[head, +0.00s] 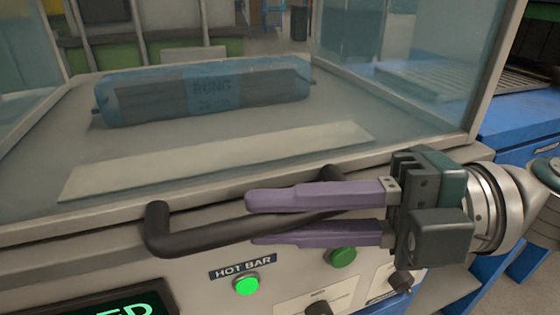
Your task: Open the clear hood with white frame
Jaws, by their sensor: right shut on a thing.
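The clear hood with its white frame (90,222) spans the view, with its front lower rail lying low along the machine's front edge. A dark bar handle (200,238) sticks out from the front of this rail. My right gripper (252,220) comes in from the right with its purple fingers shut on the handle, one finger above the bar and one below. The fingers hide part of the bar's right half. My left gripper is not in view.
Behind the clear panel lies a wrapped dark bundle (205,90) with a blue label, and a pale strip (220,160) in front of it. Below the handle are a lit green button (246,286), a darker green button (342,258) and knobs. A blue cabinet (520,125) stands at right.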

